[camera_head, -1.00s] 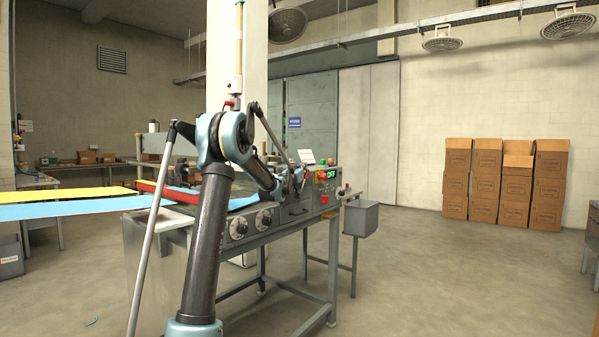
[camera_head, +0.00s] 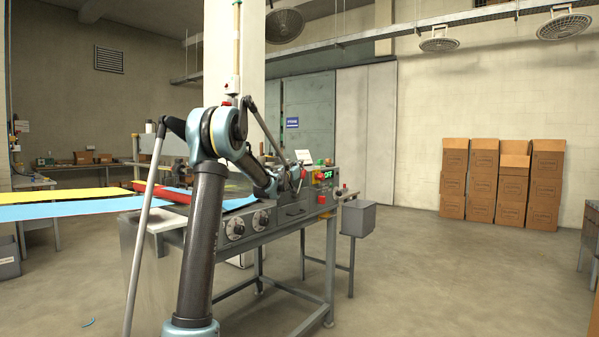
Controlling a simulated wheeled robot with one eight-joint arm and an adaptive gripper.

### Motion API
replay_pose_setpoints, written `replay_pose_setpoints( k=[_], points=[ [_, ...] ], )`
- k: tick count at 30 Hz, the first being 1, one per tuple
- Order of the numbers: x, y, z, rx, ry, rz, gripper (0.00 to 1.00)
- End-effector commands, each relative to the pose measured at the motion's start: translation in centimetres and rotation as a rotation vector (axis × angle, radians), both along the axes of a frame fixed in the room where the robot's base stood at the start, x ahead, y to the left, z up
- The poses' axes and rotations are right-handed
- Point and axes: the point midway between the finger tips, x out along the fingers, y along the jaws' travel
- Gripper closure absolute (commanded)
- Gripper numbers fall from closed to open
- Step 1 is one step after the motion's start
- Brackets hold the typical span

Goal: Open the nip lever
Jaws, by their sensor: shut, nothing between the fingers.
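The grey wrapping machine (camera_head: 292,214) stands in the middle, with dials and a control panel on its front. My arm rises in front of it and reaches over its top. My gripper (camera_head: 297,179) is small and dark at the arm's far end, close to the machine's top beside the control panel. It is shut and empty. A small red part (camera_head: 303,173) shows right at the gripper; it may belong to the nip lever, but I cannot tell. The lever's shape and position are not clear, and I cannot tell whether the gripper touches it.
A panel with a green "OFF" display (camera_head: 327,175) and a red button is right of the gripper. Blue cloth (camera_head: 80,207) and yellow cloth (camera_head: 70,194) run in from the left beside a red roller (camera_head: 160,192).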

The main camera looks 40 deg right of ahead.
Motion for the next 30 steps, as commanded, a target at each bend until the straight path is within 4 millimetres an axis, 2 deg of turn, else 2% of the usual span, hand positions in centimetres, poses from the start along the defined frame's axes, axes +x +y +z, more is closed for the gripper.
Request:
replay_pose_setpoints(
  k=[6, 15, 21, 30],
  points=[
    [-0.9, 3.3, 1.7, 0.0, -0.001, 0.006, 1.0],
    [-2.7, 6.7, 3.8, 0.0, -0.001, 0.005, 1.0],
    [-3.6, 8.1, 4.7, -0.001, 0.0, 0.003, 1.0],
    [-4.1, 8.7, 5.1, -0.001, -0.001, 0.0, 1.0]
  ],
)
